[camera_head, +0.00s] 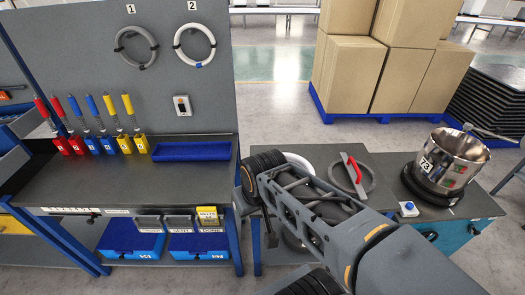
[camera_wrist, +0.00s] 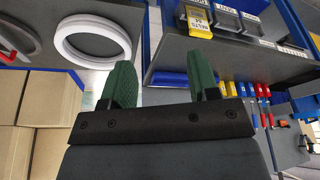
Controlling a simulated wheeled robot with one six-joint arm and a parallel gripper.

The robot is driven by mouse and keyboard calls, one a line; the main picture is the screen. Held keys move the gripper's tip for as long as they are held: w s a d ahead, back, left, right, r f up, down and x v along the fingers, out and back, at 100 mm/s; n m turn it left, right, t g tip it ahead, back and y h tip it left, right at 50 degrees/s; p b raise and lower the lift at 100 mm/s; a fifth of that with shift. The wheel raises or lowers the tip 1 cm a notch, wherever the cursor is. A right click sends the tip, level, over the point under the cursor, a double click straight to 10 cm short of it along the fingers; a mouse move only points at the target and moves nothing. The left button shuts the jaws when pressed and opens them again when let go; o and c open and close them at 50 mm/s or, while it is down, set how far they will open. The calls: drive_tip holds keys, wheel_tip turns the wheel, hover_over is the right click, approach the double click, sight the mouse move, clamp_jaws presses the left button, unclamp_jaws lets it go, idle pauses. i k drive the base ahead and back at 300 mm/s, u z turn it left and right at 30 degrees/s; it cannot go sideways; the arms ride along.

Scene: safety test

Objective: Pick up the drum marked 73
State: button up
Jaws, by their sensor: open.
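The drum marked 73 (camera_head: 448,160) is a shiny metal bucket-like vessel with a black-on-white 73 label and small red and green labels. It stands upright on a round black base on the right-hand table, far to the right of my arm's end. It is not in the wrist view. My gripper (camera_wrist: 163,82) shows two green-padded fingers spread apart in the wrist view, with nothing between them. In the head view, my arm reaches up and left across the middle table, and its fingers cannot be made out.
A white ring (camera_wrist: 90,42) and a grey ring with a red handle (camera_head: 355,172) lie on the middle table. A blue-buttoned box (camera_head: 408,208) sits in front of the drum. A tool workbench (camera_head: 110,190) stands left. Cartons (camera_head: 347,75) and a black stack (camera_head: 492,100) stand behind.

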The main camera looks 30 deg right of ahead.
sight(450, 159)
drive_tip(key=z, duration=2.75)
drive_tip(key=k, duration=0.25)
drive_tip(key=z, duration=1.05)
drive_tip(key=k, duration=1.05)
drive_tip(key=z, duration=0.65)
drive_tip(key=i, duration=1.4)
drive_tip(key=u, duration=0.7)
drive_tip(key=i, duration=1.75)
drive_tip(key=u, duration=1.75)
drive_tip(key=i, duration=1)
drive_tip(key=u, duration=1.05)
